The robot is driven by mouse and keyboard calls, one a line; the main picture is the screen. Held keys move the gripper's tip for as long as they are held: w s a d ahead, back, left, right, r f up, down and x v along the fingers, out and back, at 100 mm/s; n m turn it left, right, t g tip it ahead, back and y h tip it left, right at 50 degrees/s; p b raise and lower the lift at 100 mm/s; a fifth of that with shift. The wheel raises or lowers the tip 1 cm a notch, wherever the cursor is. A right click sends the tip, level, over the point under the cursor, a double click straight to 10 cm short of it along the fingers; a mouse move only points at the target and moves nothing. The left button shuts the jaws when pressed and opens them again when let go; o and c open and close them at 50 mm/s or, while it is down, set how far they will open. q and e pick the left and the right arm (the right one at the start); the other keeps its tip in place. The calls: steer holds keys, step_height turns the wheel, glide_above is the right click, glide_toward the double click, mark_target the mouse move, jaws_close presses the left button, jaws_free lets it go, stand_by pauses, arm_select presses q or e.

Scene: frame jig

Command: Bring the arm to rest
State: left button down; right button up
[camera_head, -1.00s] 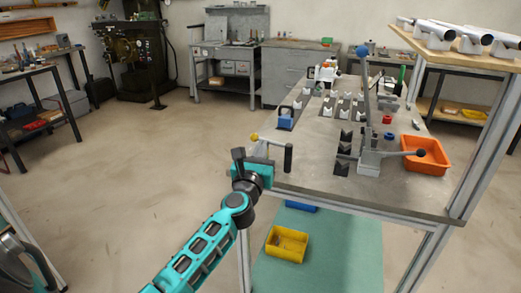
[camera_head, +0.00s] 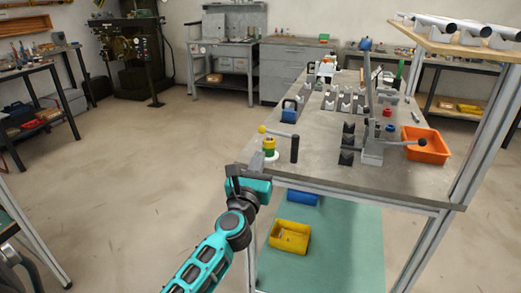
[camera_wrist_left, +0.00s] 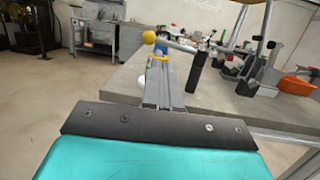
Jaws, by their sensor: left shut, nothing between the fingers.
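My left gripper (camera_head: 233,172) is at the near left corner of the steel-topped bench (camera_head: 310,178). In that view a clamp lever with a yellow ball knob (camera_wrist_left: 149,37) and a black handle (camera_wrist_left: 196,73) appears beyond the fingertips. In the head view the clamp (camera_head: 269,147) with its yellow and green base stands on the bench corner, just beyond my gripper and apart from it. My right gripper is not in view.
The bench holds several V-blocks (camera_head: 347,140), a tall blue-knobbed lever (camera_head: 366,90) and an orange bin (camera_head: 426,146). A shelf with metal tubes (camera_head: 455,33) stands at the right. A yellow bin (camera_head: 289,236) sits below the bench.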

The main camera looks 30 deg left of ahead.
arm_select(q)
steer(key=v, duration=0.5)
steer(key=shift+s+a+f+b, duration=0.1)
steer(key=shift+s+a+b, duration=0.1)
steer(key=shift+s+b, duration=0.2)
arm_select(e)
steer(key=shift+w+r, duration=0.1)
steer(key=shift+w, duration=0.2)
